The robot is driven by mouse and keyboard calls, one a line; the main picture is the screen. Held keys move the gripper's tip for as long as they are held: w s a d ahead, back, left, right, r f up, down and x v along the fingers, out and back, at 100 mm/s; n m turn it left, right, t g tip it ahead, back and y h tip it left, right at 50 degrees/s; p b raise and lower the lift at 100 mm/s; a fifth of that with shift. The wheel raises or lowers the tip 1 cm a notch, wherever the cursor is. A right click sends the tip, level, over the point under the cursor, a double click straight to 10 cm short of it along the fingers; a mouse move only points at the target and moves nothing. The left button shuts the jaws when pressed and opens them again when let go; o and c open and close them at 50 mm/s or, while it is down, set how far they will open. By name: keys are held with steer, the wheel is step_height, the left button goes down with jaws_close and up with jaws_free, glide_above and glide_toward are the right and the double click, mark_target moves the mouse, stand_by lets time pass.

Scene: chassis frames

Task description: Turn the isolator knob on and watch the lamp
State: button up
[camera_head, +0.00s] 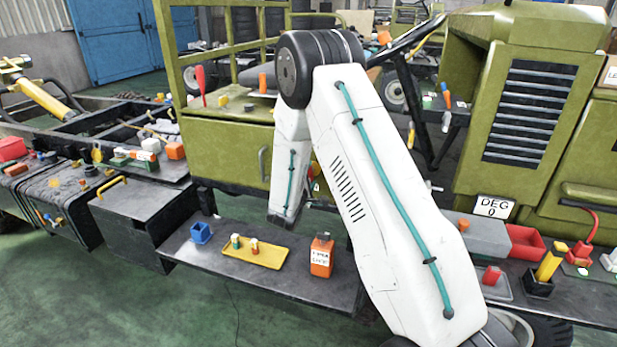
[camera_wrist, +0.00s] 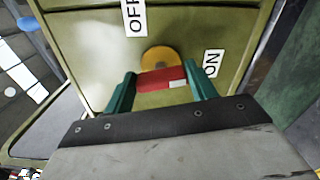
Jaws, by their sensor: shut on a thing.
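In the wrist view, the red isolator knob (camera_wrist: 155,80) is a bar with a white mark near its right end. It sits in front of a round yellow plate (camera_wrist: 160,56) on an olive panel. An OFF label (camera_wrist: 134,17) is above it and an ON label (camera_wrist: 212,63) is to its right. The white mark is on the side toward ON. My gripper (camera_wrist: 161,77) has its green fingers shut on the knob, one at each end. In the head view my arm hides the gripper and knob. I cannot identify a lamp in either view.
In the head view, a low dark shelf (camera_head: 310,292) holds a yellow tray (camera_head: 270,262), a blue cup (camera_head: 201,232) and an orange container (camera_head: 321,257). A red bin (camera_head: 524,244) stands right of my arm. Green floor (camera_head: 110,300) is open at front left.

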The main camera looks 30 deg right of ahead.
steer(key=shift+s+f+m, duration=0.15)
steer(key=shift+f+m, duration=0.05)
steer(key=shift+m, duration=0.9)
steer(key=o, duration=1)
steer(key=shift+r, duration=0.1)
steer(key=v, duration=0.7)
steer(key=shift+s+a, duration=0.25)
steer(key=shift+a, duration=0.05)
